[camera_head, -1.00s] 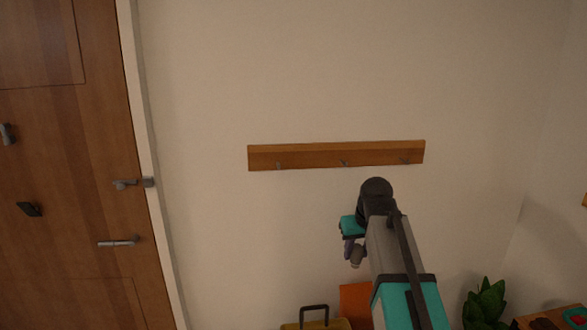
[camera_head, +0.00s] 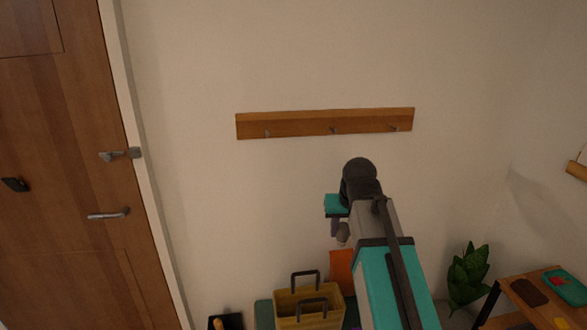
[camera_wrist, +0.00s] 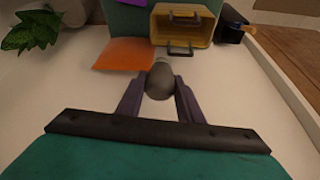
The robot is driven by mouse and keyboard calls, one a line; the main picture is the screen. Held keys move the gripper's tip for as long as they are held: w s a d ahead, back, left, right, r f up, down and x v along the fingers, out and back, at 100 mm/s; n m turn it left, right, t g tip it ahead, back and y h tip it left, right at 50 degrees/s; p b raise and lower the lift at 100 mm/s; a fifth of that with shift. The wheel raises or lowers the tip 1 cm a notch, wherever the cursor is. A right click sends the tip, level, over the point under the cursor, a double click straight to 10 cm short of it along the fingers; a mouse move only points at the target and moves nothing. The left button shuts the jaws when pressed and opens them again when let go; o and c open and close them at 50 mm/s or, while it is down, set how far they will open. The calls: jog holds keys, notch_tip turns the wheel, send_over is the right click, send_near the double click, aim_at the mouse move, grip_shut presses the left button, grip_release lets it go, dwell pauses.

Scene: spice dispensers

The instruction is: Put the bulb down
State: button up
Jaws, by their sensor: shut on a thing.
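The bulb (camera_wrist: 160,82) is a dull grey rounded thing held between the two dark fingers of my gripper (camera_wrist: 159,97) in the wrist view. My gripper is shut on it. In the head view my gripper (camera_head: 338,230) hangs in front of the pale wall, with the bulb (camera_head: 343,236) at its tips, partly hidden by the arm. The bulb is in the air, apart from any surface that I can make out.
A yellow crate (camera_head: 283,304) with dark handles and an orange sheet (camera_head: 341,268) are below. A plant (camera_head: 467,270) and a small table (camera_head: 538,300) with several items stand at the right. A hook rail (camera_head: 320,123) is on the wall, left of which is a wooden door (camera_head: 70,200).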

jog(key=s+f, duration=0.5)
jog(key=f, duration=0.1)
jog(key=shift+f, duration=0.3)
jog(key=shift+s, duration=0.2)
